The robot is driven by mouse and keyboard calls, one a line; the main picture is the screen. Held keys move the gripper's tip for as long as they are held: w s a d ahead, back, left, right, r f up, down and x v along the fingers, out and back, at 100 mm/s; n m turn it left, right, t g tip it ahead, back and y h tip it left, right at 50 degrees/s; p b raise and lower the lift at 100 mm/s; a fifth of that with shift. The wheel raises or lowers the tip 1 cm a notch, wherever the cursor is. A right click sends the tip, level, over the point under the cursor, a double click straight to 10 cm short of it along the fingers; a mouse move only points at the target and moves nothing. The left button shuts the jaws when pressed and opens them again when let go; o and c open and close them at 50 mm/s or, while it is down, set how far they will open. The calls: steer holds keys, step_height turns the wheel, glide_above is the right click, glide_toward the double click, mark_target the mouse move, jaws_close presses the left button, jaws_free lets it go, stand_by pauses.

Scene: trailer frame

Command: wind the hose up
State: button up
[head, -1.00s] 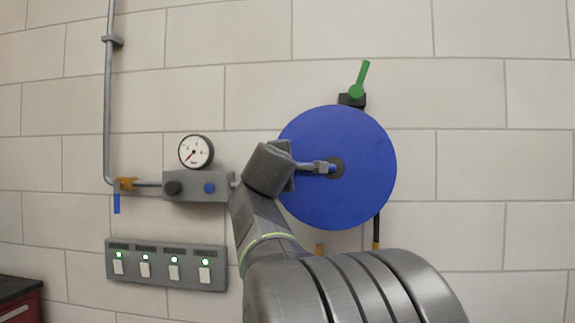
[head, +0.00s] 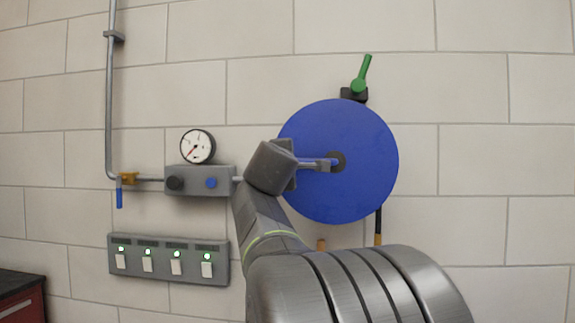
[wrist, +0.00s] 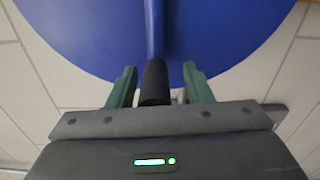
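The blue hose reel (head: 345,120) is a round disc on the wall; it also fills the top of the wrist view (wrist: 225,30). Its crank arm (wrist: 154,30) runs from the hub toward my gripper and ends in a black handle (wrist: 155,85). In the head view the crank arm (head: 318,164) points left from the hub. My gripper (wrist: 160,68) is open, its two green fingers on either side of the handle with gaps showing. In the head view my own arm hides the fingers and handle. A short black hose piece (head: 378,222) hangs below the reel.
A green lever valve (head: 361,76) sits above the reel. To the left are a pressure gauge (head: 198,146), a grey regulator block (head: 200,181), a blue-handled pipe valve (head: 119,196) and a switch panel (head: 168,259). Wall right of the reel is clear.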

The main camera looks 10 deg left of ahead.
steer(key=shift+s, duration=0.15)
steer(key=s+b, duration=0.2)
steer(key=s, duration=1.1)
steer(key=shift+s, duration=0.3)
steer(key=w+p, duration=0.2)
steer(key=w, duration=1.2)
steer(key=shift+r, duration=0.15)
steer(key=shift+s, duration=0.1)
